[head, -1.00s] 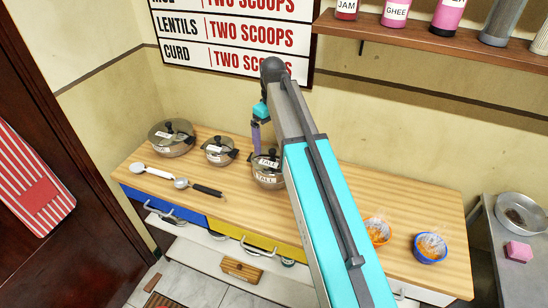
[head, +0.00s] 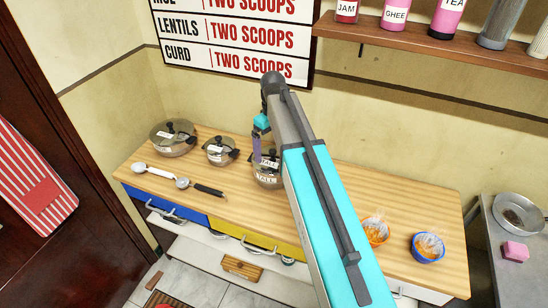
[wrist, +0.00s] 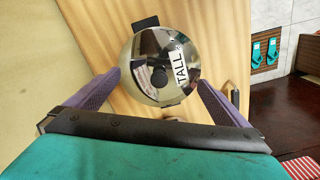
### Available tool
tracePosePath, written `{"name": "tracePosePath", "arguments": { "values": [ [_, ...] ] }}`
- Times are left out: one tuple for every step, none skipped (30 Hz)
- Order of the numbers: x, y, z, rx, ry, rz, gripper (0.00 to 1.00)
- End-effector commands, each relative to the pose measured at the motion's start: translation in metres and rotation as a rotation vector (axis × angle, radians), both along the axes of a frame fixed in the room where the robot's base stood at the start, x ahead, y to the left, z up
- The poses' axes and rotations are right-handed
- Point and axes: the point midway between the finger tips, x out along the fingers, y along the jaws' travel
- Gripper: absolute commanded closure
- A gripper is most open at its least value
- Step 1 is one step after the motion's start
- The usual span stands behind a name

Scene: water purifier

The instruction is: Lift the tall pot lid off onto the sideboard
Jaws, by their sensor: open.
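The tall pot (head: 268,182) stands on the wooden sideboard top (head: 345,215), partly hidden behind my arm in the head view. Its shiny lid (wrist: 150,47) sits on it, with a white TALL label and a dark round knob (wrist: 160,77) in the middle. My gripper (wrist: 158,80) is open above the lid. In the wrist view its purple fingers lie to the left and right of the lid, with the knob between them. I cannot tell whether the fingers touch the lid. In the head view a purple finger (head: 257,150) shows just above the pot.
Two other lidded pots, a wide one (head: 172,139) and a small one (head: 220,152), stand left of the tall pot. Spoons (head: 183,184) lie in front of them. An orange bowl (head: 376,233) and a blue bowl (head: 428,248) stand at the right. Bare wood lies between pots and bowls.

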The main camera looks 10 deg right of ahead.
Motion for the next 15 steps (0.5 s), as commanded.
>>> {"name": "tracePosePath", "arguments": {
  "values": [
    [0.000,0.000,-0.002,0.000,0.001,0.000,0.00],
    [0.000,0.000,-0.005,0.000,0.001,0.000,0.00],
    [0.000,0.000,-0.009,0.000,0.001,0.000,0.00],
    [0.000,0.000,-0.012,0.000,0.001,0.000,0.00],
    [0.000,0.000,-0.015,0.000,0.001,0.000,0.00],
    [0.000,0.000,-0.018,0.000,0.001,0.000,0.00],
    [0.000,0.000,-0.020,-0.001,0.001,0.000,0.00],
    [0.000,0.000,-0.022,0.000,0.000,0.000,0.00],
    [0.000,0.000,-0.024,0.000,0.000,-0.001,0.00],
    [0.000,0.000,-0.026,0.000,0.000,-0.001,0.00],
    [0.000,0.000,-0.027,0.000,0.000,-0.001,0.00],
    [0.000,0.000,-0.028,0.000,0.000,-0.001,0.00],
    [0.000,0.000,-0.028,0.000,0.000,-0.001,0.00],
    [0.000,0.000,-0.028,0.000,0.000,-0.001,0.00],
    [0.000,0.000,-0.029,0.000,0.000,-0.001,0.00]
  ]
}}
